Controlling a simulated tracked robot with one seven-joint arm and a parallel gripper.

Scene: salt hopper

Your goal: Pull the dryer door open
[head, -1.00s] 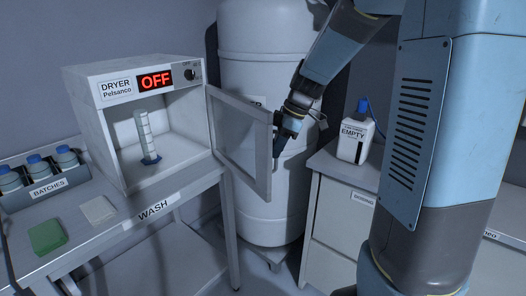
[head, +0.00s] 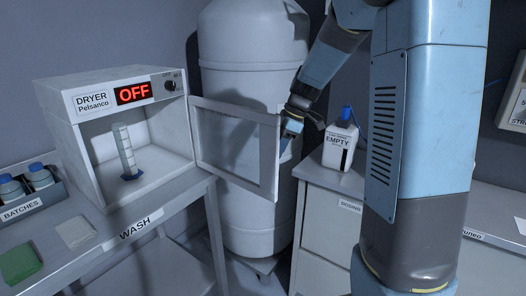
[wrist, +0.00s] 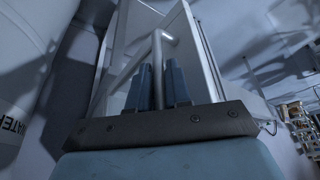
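The dryer (head: 85,88) is a white box on the bench at left, with a red "OFF" display. Its framed clear door (head: 235,148) stands wide open, swung out to the right from the right side of the opening. My gripper (head: 288,133) is at the door's free edge. In the wrist view, the two blue fingers of my gripper (wrist: 158,82) close on either side of the grey bar handle (wrist: 157,50), with no clear gap. The handle is mostly hidden in the head view. A graduated cylinder (head: 125,150) with a blue foot stands inside the dryer.
A large white tank (head: 250,50) stands behind the door. A cabinet (head: 328,215) with a bottle labelled "EMPTY" (head: 341,140) is to the right. The wash bench (head: 135,228) holds a green pad (head: 18,262), a pale pad (head: 76,232) and a bottle rack (head: 40,205).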

